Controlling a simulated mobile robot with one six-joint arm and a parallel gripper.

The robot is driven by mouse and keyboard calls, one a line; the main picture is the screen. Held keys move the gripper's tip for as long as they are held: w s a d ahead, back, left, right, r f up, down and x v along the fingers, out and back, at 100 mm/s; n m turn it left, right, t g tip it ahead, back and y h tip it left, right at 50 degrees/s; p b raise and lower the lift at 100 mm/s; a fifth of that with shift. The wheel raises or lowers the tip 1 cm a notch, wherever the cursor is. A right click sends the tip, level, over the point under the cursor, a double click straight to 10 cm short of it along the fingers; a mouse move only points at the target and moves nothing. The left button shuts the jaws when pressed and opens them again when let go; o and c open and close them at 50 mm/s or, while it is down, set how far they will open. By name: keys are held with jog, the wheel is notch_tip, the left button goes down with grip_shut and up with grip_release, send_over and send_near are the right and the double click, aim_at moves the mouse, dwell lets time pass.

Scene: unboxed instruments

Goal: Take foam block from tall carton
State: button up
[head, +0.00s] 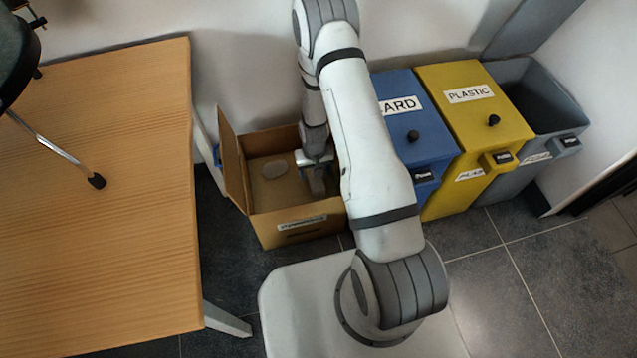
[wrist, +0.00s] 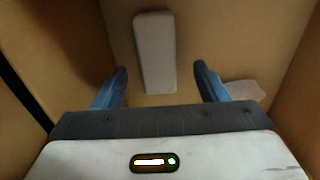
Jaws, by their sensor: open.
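The tall carton (head: 296,236) stands open on the floor, its left flap raised. My gripper (wrist: 160,72) is inside it, pointing down, its two blue-grey fingers apart with nothing held. A pale, long foam block (wrist: 154,45) lies on the carton floor in the wrist view. It lies ahead of the gap between my fingertips, with space on both sides, and I see no contact. How far below the fingertips it is, I cannot tell. In the head view my gripper (head: 317,178) shows beside my arm, and I cannot make out the block clearly.
A pale flat piece (wrist: 245,90) lies in the carton by the right finger. Carton walls stand close around my gripper. A wooden table (head: 110,200) is at the left. A blue bin (head: 420,145), yellow bin (head: 475,120) and grey bin (head: 550,120) stand at the right.

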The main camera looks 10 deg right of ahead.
aim_at(316, 179)
jog(key=f+b, duration=0.1)
jog(key=f, duration=0.1)
jog(key=f+b, duration=0.1)
jog(key=f, duration=0.1)
jog(key=shift+s+d+f, duration=0.15)
jog(key=shift+s+f, duration=0.05)
jog(key=shift+r, duration=0.1)
jog(key=c, duration=1)
